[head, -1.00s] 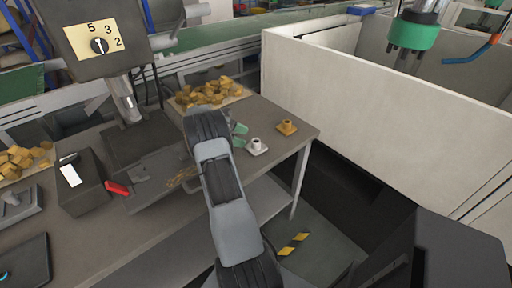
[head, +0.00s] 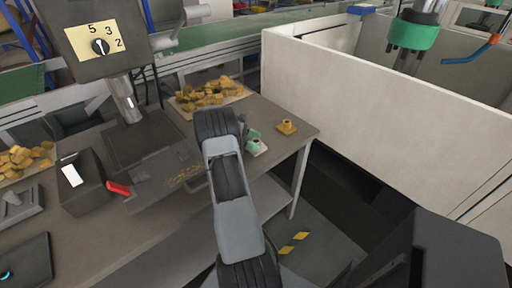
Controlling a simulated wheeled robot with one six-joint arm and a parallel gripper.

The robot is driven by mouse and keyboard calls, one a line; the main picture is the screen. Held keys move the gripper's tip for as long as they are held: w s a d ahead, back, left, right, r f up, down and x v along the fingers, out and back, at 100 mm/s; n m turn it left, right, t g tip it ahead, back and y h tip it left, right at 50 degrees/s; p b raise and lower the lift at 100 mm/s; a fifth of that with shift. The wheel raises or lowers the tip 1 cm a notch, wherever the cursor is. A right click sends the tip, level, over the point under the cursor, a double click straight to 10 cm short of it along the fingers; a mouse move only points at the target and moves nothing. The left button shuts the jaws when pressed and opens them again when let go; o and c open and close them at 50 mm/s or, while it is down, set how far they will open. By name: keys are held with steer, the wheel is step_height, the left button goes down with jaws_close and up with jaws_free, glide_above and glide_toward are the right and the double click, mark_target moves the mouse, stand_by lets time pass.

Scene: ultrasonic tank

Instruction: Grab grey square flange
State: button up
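The grey square flange (head: 264,151) lies near the right end of the workbench. Only part of its pale base shows in the head view; the rest is behind a green fingertip. My gripper (head: 253,140) is at the flange, just past the dark end of my arm. Its two green fingertips look apart, one toward the back of the bench and one in front of the flange. I cannot tell whether they touch it.
A yellow-brown square flange (head: 287,127) lies just right of the grey one, near the bench (head: 308,133) edge. A heap of brass-coloured parts (head: 210,93) lies behind on a tray. A pale partition wall (head: 390,110) stands to the right.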

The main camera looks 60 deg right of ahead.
steer(key=c, duration=0.9)
steer(key=shift+r, duration=0.1)
